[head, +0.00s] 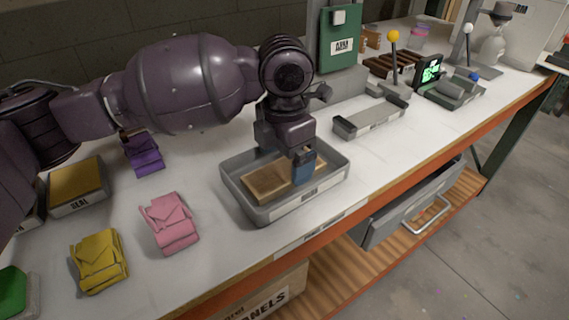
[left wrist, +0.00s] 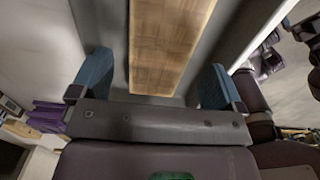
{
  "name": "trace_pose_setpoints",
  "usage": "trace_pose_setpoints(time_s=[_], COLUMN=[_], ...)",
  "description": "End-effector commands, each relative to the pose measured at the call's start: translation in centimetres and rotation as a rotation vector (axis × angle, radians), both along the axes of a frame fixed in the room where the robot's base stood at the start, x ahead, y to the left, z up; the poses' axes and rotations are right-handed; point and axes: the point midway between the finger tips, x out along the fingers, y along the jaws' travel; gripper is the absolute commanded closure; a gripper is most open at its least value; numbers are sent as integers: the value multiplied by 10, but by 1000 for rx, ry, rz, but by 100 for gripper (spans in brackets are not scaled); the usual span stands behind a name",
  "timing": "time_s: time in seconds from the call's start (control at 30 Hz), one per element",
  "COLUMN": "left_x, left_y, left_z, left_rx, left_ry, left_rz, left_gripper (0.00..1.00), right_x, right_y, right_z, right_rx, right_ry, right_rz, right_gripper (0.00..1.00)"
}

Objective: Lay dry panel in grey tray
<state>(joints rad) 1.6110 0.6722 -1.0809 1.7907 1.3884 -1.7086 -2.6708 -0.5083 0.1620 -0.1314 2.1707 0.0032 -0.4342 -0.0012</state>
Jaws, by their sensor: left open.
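The dry panel (head: 267,186) is a light brown wooden board lying inside the grey tray (head: 262,215) on the bench. In the left wrist view the panel (left wrist: 165,45) runs away from me between the blue fingertips, with dark tray floor on both sides. My left gripper (head: 303,168) is over the right part of the tray, pointing down. Its fingers (left wrist: 152,85) are spread wide, with a gap to the panel on each side. The gripper hides part of the panel in the head view. My right gripper is not in view.
Folded yellow (head: 100,262), pink (head: 170,224) and purple (head: 144,153) cloths lie left of the tray. A shallow grey holder (head: 370,119) is to the right. An open drawer (head: 410,210) sticks out below the bench.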

Motion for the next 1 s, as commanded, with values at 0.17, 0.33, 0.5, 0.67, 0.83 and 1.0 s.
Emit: trace_pose_setpoints(time_s=[0.17,0.33,0.5,0.67,0.83,1.0], left_x=[0,-1,0,0,0,-1], left_y=[0,-1,0,0,0,0], left_z=[43,72,90,95,95,98], left_rx=[-2,-1,-1,-1,-1,0], left_ry=[-10,-8,-4,-1,1,-3], left_rz=[1,1,1,0,0,0], left_gripper=[6,6,6,6,6,6], right_x=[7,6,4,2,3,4], right_y=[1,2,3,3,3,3], right_z=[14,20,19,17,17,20], right_rx=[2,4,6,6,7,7], right_ry=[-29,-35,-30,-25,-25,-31], right_rz=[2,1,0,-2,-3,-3], right_gripper=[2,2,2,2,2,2])
